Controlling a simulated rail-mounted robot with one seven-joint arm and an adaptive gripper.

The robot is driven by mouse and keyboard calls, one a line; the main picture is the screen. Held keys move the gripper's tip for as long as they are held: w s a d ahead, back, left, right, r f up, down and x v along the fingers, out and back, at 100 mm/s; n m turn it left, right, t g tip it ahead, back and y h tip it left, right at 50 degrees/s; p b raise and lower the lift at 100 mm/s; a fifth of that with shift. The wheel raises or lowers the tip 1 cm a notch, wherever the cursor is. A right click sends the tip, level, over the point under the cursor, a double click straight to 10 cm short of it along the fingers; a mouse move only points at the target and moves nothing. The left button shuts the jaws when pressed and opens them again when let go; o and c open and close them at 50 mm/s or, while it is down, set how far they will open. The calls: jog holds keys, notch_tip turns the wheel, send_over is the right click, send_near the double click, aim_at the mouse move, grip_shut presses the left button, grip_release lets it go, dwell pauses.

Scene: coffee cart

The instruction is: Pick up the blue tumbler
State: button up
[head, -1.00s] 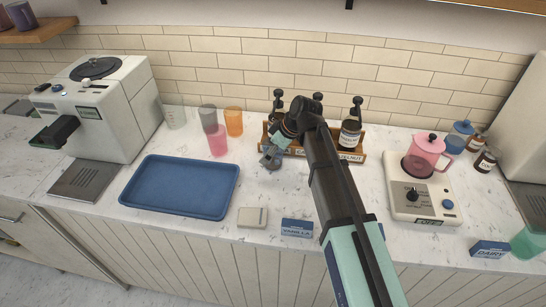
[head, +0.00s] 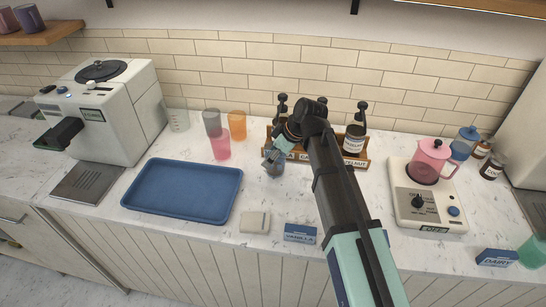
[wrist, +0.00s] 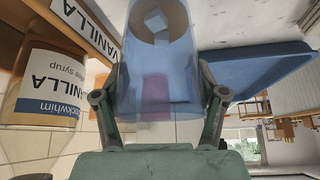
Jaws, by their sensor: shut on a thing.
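The blue tumbler (wrist: 158,65) is see-through and fills the middle of the wrist view, between the two fingers of my gripper (wrist: 160,98). The fingers are shut on its sides. In the head view my gripper (head: 273,157) is in front of the wooden syrup rack, and the blue tumbler (head: 275,170) shows just below it, partly covered by the fingers. I cannot tell whether its base touches the counter.
The syrup rack (head: 365,162) with dark bottles stands right behind my gripper. A pink cup (head: 221,149), a grey cup (head: 211,123) and an orange cup (head: 237,124) stand to the left. A blue tray (head: 184,190) lies at front left. A vanilla box (head: 300,233) is in front.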

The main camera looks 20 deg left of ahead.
jog(key=s+r, duration=0.2)
jog(key=s, duration=0.2)
jog(key=s+d+r+b, duration=0.1)
jog(key=s+r, duration=0.1)
jog(key=s, duration=0.2)
jog(key=s+d+r+b, duration=0.1)
jog(key=s+r, duration=0.1)
jog(key=s, duration=0.2)
jog(key=w+d+m+t+h, duration=0.2)
jog(key=w+d+m+t, duration=0.1)
jog(key=w+d+m, duration=0.4)
jog(key=w+d+m+t+h, duration=0.15)
jog(key=w+d+m, duration=0.3)
jog(key=d, duration=0.55)
jog(key=d+m, duration=0.2)
jog(key=d, duration=0.5)
jog(key=w+d+m+t+h, duration=0.1)
jog(key=d+m, duration=0.1)
jog(key=d, duration=0.5)
jog(key=w+d+m+h, duration=0.1)
jog(key=d+m, duration=0.1)
jog(key=d, duration=0.5)
jog(key=shift+w+d+f+h, duration=0.15)
jog(key=shift+w+f+h, duration=0.1)
jog(key=shift+f, duration=0.1)
jog(key=shift+b, duration=0.4)
